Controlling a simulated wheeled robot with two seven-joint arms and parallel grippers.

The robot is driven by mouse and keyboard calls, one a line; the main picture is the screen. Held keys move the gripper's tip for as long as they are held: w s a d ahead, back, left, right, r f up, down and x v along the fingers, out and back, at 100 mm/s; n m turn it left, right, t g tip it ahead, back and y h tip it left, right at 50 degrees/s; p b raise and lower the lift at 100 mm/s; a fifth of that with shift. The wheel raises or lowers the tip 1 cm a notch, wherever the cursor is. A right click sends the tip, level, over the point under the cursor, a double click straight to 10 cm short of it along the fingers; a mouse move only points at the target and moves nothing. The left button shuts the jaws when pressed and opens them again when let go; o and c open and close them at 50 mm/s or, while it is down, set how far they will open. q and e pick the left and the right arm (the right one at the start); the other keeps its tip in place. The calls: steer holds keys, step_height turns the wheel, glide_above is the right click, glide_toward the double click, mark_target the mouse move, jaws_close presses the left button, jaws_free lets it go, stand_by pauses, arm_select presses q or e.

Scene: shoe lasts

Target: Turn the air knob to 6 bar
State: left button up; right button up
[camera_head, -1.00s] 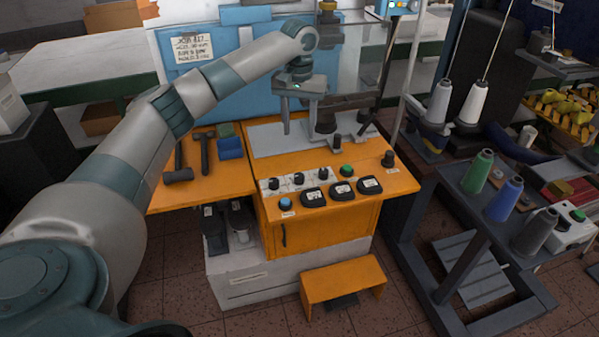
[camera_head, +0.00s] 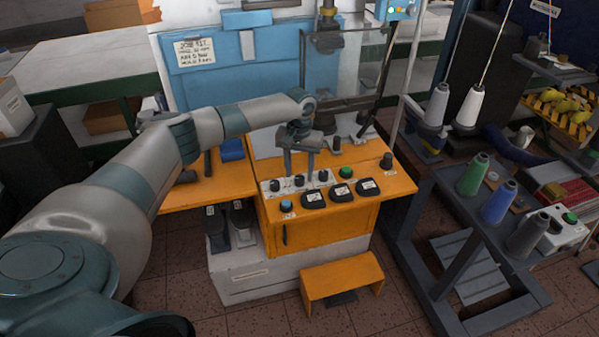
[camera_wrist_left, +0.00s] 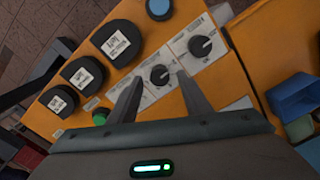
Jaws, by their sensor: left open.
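A row of black knobs with white scale plates sits on the orange panel (camera_head: 395,184). The middle knob (camera_head: 299,181) also shows in the left wrist view (camera_wrist_left: 160,75). A left knob (camera_head: 274,185) shows in the wrist view too (camera_wrist_left: 201,46). A right knob (camera_head: 323,176) stands beside the green button. The labels are too small to tell which is the air knob. My left gripper (camera_head: 299,173) is open and points down at the panel. In the wrist view its fingertips (camera_wrist_left: 160,76) lie either side of the middle knob; I cannot tell whether they touch it. My right gripper is out of view.
Three black labelled round parts (camera_head: 341,192), a blue button (camera_head: 286,205) and a green button (camera_head: 345,172) crowd the panel front. A taller black knob (camera_head: 387,160) stands at its right. A machine column rises behind. Thread cones (camera_head: 497,202) stand on the right rack.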

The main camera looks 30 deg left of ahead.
arm_select(q)
steer(key=shift+f, duration=1)
steer(key=c, duration=1)
steer(key=shift+c, duration=0.2)
